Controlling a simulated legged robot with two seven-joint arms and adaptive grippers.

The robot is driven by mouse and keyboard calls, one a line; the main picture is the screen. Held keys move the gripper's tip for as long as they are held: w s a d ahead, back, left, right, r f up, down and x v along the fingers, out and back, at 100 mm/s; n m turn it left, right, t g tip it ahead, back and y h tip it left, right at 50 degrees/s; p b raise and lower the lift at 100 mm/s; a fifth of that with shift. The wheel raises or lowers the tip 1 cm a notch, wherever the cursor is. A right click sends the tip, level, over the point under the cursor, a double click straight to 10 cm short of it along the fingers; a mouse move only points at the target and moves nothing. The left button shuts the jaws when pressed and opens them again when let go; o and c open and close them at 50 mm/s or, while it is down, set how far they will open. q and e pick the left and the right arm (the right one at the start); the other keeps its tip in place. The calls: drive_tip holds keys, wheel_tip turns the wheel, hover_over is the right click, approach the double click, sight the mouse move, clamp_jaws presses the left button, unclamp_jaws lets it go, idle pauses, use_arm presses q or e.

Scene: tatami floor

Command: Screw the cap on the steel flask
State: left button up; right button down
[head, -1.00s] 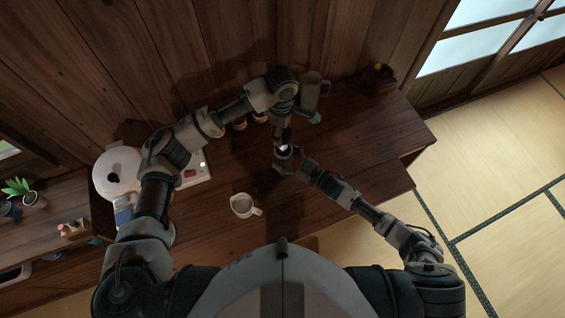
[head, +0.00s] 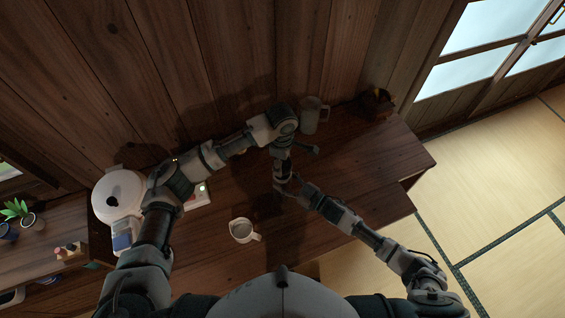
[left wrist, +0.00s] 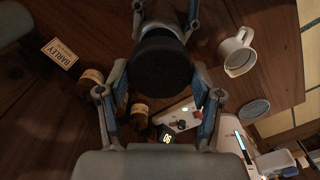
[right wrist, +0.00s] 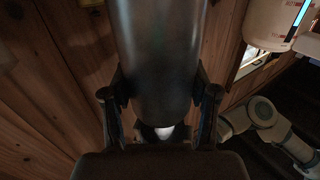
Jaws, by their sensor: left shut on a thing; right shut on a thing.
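The dark, round cap (left wrist: 160,64) sits between the fingers of my left gripper (left wrist: 160,88), which is shut on it. The steel flask (right wrist: 158,55) is a smooth grey cylinder in the right wrist view, held between the fingers of my right gripper (right wrist: 160,98). In the head view my two grippers meet above the table, and the flask and cap are too small and dark to make out there. In the left wrist view the fingers of my right gripper show just behind the cap. Whether the cap touches the flask's neck is hidden.
A white mug (head: 241,231) stands on the wooden table (head: 300,240) in front of the grippers. A pitcher (head: 311,114) and a dark basket (head: 375,103) stand at the back. A white rice cooker (head: 118,193) is at the left. Jars (left wrist: 139,112) and a barley card (left wrist: 60,53) are behind.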

sight(285, 181)
use_arm(q)
drive_tip(key=shift+f, duration=0.5)
drive_tip(key=shift+f, duration=0.85)
drive_tip(key=shift+f, duration=0.6)
